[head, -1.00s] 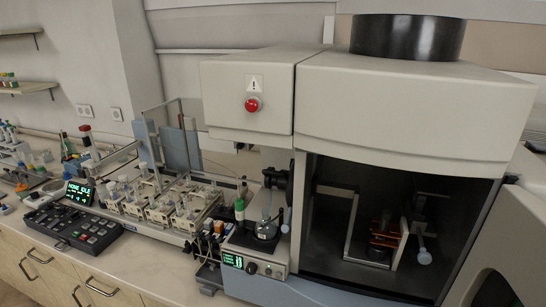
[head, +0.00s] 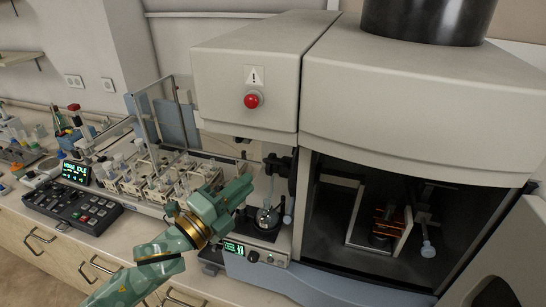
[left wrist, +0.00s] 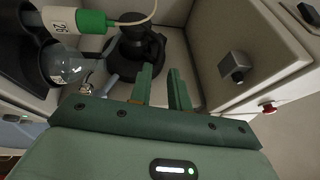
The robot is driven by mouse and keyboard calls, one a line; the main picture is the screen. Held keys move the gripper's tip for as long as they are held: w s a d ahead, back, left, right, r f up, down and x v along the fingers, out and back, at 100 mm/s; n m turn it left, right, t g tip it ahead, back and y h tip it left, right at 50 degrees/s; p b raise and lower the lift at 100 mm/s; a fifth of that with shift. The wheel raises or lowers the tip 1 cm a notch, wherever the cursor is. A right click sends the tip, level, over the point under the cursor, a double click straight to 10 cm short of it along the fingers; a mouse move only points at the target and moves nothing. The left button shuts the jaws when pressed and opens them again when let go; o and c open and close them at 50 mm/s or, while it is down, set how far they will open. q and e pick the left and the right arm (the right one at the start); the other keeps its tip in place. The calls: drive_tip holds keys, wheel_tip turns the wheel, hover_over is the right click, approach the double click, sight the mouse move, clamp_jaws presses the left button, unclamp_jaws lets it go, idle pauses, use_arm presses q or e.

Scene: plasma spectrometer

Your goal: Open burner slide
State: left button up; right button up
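The burner compartment of the spectrometer (head: 325,235) is a dark recess. Inside, the burner assembly with an orange part (head: 391,220) stands beside a pale frame and a light knob (head: 428,249). I cannot tell which part is the burner slide. My left gripper (head: 244,190) is left of the compartment, close to the flask stand. In the left wrist view its two green fingers (left wrist: 161,72) are apart with nothing between them. A black fitting (left wrist: 138,45) lies beyond them, and a grey knob (left wrist: 235,67) is on the housing to the right. My right gripper is not visible.
A red button (head: 253,100) is on the housing above. A control panel (head: 72,208) and rack modules (head: 150,178) stand on the bench at left.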

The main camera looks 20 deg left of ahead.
sight(273, 160)
use_arm(q)
drive_tip(key=p+x, duration=0.1)
drive_tip(key=x, duration=0.8)
drive_tip(key=shift+w+d, duration=0.25)
drive_tip(key=shift+w, duration=0.1)
drive_tip(key=shift+s, duration=0.1)
drive_tip(key=shift+c, duration=0.2)
clamp_jaws()
